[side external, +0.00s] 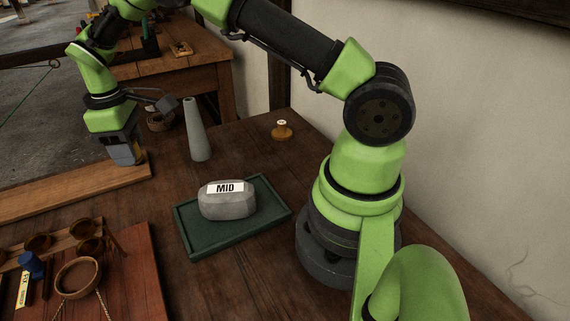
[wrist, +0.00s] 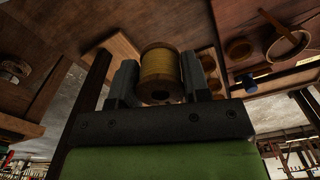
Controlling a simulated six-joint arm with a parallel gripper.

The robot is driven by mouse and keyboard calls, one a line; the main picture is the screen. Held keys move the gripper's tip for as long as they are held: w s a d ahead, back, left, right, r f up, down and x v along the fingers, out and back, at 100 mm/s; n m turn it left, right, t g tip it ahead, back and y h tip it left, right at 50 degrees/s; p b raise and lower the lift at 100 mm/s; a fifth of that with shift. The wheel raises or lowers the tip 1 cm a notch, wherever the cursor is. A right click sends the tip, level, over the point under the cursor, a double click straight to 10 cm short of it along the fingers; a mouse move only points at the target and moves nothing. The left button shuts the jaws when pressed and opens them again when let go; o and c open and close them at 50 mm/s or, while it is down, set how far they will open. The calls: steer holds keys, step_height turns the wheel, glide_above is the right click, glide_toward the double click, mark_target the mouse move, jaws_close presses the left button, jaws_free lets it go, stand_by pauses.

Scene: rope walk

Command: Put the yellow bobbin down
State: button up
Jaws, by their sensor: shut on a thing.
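The yellow bobbin (wrist: 161,66), a spool of yellow thread with wooden ends, sits between the two grey fingers of my gripper (wrist: 159,78) in the wrist view. My gripper is shut on it. In the side view my gripper (side external: 126,154) points down at the left, over or beside the light wooden plank (side external: 60,194). The bobbin is hidden or too dark to make out there, so I cannot tell whether it touches anything below.
A grey cone (side external: 196,130) stands right of my gripper. A grey weight marked "MID" (side external: 227,205) sits in a green tray (side external: 270,206). A small wooden knobbed piece (side external: 282,131) stands behind. A reddish board (side external: 125,275) with wooden rings lies front left. Bare table surrounds the tray.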

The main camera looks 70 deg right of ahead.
step_height(320, 180, up, 5)
steer(key=s+d+m, duration=0.2)
steer(key=s+d, duration=0.4)
steer(key=d, duration=0.2)
steer(key=s+d+m, duration=0.2)
steer(key=s+d, duration=0.3)
steer(key=d, duration=0.3)
steer(key=s+d+m, duration=0.2)
steer(key=s, duration=0.8)
steer(key=s+d+m, duration=0.2)
steer(key=s+m, duration=0.1)
steer(key=s, duration=0.6)
steer(key=f, duration=1)
steer(key=s+f, duration=0.1)
steer(key=f, duration=0.4)
steer(key=shift+a+f, duration=0.15)
steer(key=shift+f, duration=0.2)
steer(key=shift+f, duration=0.1)
